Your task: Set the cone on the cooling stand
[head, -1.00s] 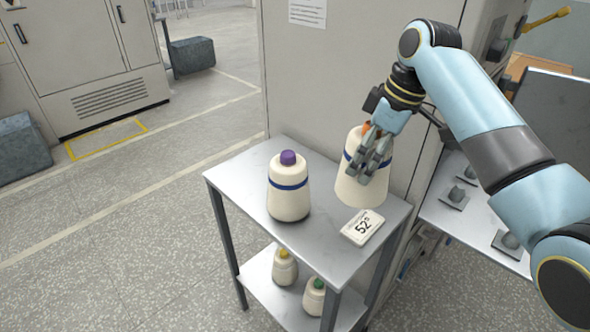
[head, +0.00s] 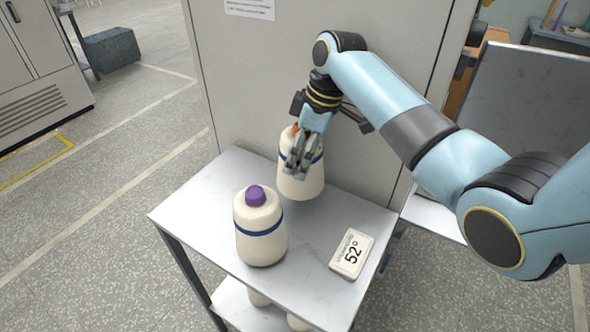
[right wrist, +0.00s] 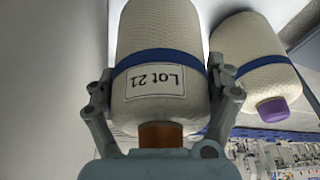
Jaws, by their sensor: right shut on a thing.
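A cream cone with a blue band and an orange tip (head: 300,184) is in my right gripper (head: 303,162). In the right wrist view the two fingers (right wrist: 163,100) close on both sides of this cone (right wrist: 155,35), which carries a "Lot 21" label. The cone is upright over the back part of the metal stand's top shelf (head: 196,192); I cannot tell if its base touches the shelf. A second cone, with a purple tip (head: 260,222), stands on the same shelf to the left and front. It also shows in the right wrist view (right wrist: 245,42). My left gripper is not in view.
Lower cones (head: 258,298) are partly hidden on the lower shelf. A tall grey cabinet (head: 240,90) stands right behind the stand. Bare shelf shows at the back left and front.

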